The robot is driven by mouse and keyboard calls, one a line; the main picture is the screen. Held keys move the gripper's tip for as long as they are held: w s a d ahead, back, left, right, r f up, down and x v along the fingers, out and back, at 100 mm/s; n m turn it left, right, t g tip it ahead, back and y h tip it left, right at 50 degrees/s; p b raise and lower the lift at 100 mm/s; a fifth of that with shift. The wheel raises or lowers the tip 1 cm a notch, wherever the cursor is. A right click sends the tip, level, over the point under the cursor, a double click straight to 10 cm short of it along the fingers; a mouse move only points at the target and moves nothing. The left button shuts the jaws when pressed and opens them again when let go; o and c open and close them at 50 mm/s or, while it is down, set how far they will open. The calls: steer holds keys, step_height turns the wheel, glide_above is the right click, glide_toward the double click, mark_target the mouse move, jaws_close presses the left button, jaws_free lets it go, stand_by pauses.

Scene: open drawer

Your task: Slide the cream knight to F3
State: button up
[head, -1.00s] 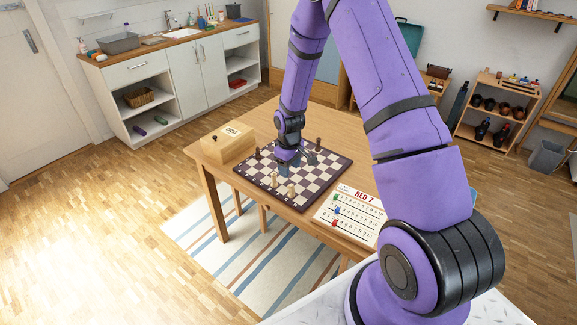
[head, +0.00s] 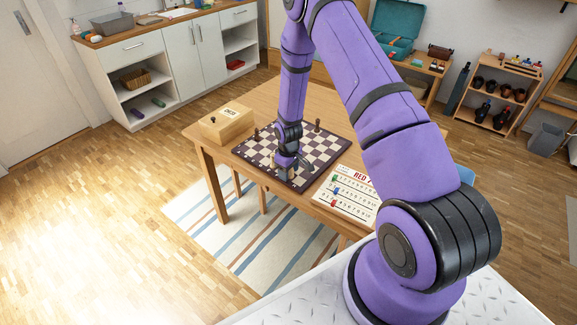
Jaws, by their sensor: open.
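The chessboard (head: 262,152) lies on the wooden table. My gripper (head: 287,174) is open and low over the near part of the board, among the cream pieces there. A cream piece (head: 273,160) stands just left of it; it is too small to tell whether it is the knight. Any piece between or behind the fingers is hidden. I cannot tell whether the fingers touch a piece. The square labels are not readable, so I cannot make out F3.
Dark pieces stand at the board's far left (head: 256,134) and far corner (head: 317,125). A wooden chess box (head: 227,124) sits left of the board. A white score board (head: 346,194) marked in red lies to its right. The table top (head: 262,101) beyond the board is clear.

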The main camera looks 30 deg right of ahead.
steer(key=c, duration=0.9)
steer(key=shift+w, duration=0.1)
